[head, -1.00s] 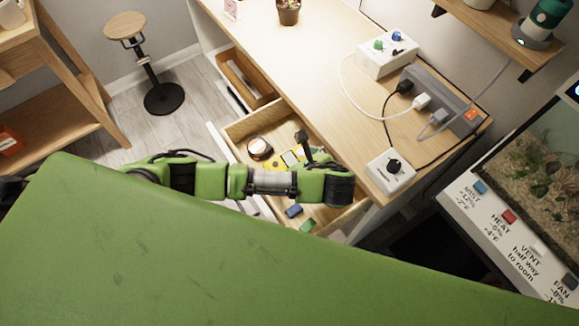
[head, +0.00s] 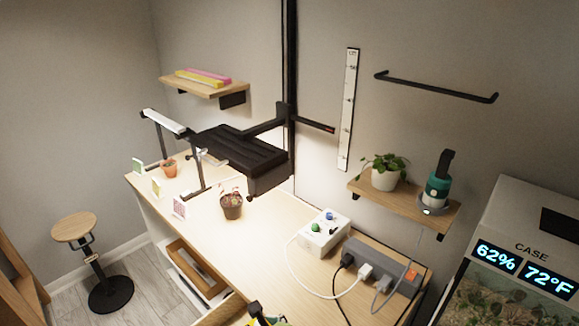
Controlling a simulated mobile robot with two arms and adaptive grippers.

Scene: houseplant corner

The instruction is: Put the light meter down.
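Only a small part of a yellow item, which looks like the light meter (head: 267,322), shows at the bottom edge of the head view, in front of the desk. A dark piece (head: 255,309) stands up beside it; I cannot tell whether this is part of my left gripper or of the meter. The rest of the meter and my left arm are cut off below the picture. Whether the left fingers are closed on the meter is hidden. My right gripper is not in view.
The desk (head: 255,245) has bare room in front of the dark plant pot (head: 232,206). A white control box (head: 325,234) and a grey power strip (head: 383,268) with cables take up its right end. An open upper drawer (head: 193,264) juts out; a stool (head: 75,229) stands left.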

